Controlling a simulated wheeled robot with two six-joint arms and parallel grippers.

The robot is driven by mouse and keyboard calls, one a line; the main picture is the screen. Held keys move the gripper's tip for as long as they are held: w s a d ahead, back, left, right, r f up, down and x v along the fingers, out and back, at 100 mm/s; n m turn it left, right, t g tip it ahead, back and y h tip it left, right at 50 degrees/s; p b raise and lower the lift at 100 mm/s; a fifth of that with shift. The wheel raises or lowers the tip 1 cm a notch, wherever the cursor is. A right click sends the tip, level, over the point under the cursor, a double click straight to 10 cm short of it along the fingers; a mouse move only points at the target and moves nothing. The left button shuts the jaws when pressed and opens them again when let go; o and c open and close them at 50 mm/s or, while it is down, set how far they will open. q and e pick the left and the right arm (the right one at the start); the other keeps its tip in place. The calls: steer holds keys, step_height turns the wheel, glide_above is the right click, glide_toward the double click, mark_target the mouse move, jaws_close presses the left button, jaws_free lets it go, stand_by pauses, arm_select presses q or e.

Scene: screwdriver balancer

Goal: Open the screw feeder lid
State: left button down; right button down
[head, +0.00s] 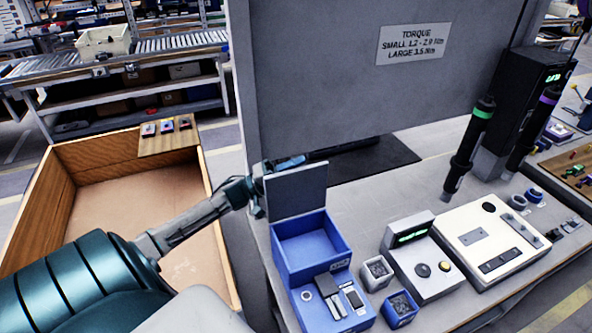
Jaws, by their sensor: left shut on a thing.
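My left gripper (260,190) is at the lid's left edge, shut on the lid. Its fingertips are small and partly hidden by the lid. My right gripper is not in view.
A grey panel (350,90) stands behind the feeder. Two small screw bins (399,309), a grey counter unit (425,270) and a white fixture (490,240) stand to the right. A screwdriver (468,145) hangs above. An open wooden crate (120,165) is at left.

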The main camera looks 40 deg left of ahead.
arm_select(q)
steer(key=shift+w+a+f, duration=0.1)
steer(key=shift+a, duration=0.05)
steer(key=c, duration=1.1)
jaws_free()
steer(key=shift+a+f, duration=0.1)
steer(key=shift+c, duration=0.2)
steer(key=shift+o, duration=0.3)
steer(key=b+v, duration=0.3)
steer(key=v, duration=0.7)
steer(key=shift+a, duration=0.2)
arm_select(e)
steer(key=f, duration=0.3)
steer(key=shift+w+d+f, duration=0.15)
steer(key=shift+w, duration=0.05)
arm_select(q)
steer(key=shift+f, duration=0.15)
